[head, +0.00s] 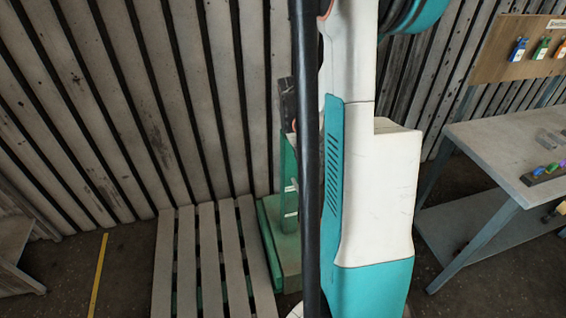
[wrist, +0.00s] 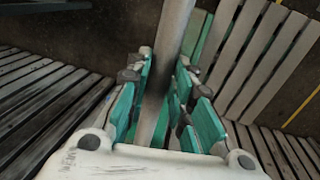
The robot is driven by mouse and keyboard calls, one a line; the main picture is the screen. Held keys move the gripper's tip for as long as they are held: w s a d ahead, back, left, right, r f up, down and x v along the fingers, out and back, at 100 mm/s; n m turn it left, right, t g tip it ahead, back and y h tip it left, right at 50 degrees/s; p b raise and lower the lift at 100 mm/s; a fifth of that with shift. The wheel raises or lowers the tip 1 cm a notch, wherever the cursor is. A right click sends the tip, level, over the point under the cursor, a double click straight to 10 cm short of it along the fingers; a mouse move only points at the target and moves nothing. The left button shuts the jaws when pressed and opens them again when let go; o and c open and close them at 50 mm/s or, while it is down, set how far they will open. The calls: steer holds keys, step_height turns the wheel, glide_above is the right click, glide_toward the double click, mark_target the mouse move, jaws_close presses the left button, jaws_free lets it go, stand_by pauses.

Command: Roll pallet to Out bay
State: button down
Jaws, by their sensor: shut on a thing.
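The slatted pallet (head: 215,262) lies flat on the floor at the lower left in the head view. Its pale slats also show at the upper right of the wrist view (wrist: 262,50). A green wheeled-truck-like body (head: 277,240) with an upright green post stands at the pallet's right edge, partly hidden by my arm. In the wrist view my gripper (wrist: 165,75) is shut on a grey bar (wrist: 172,35), which runs between its green finger pads. The bar's far end is out of view. My gripper cannot be made out in the head view. No marked Out bay shows.
A slatted wall (head: 150,100) stands close behind the pallet. A yellow floor line (head: 98,275) runs left of it, with a wooden structure (head: 15,250) farther left. A grey workbench (head: 500,140) stands at the right. Some bare floor shows between the pallet and the left structure.

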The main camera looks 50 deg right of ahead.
steer(key=s+d, duration=0.5)
steer(key=d, duration=0.4)
steer(key=s+d, duration=0.6)
steer(key=d, duration=0.3)
steer(key=shift+s+d, duration=0.25)
steer(key=shift+d, duration=0.1)
steer(key=c, duration=1.4)
jaws_free()
steer(key=r, duration=0.4)
steer(key=a+r, duration=0.1)
steer(key=r, duration=0.3)
steer(key=w+a+r, duration=0.1)
steer(key=r, duration=0.2)
steer(key=shift+w+r, duration=0.1)
steer(key=shift+r, duration=0.3)
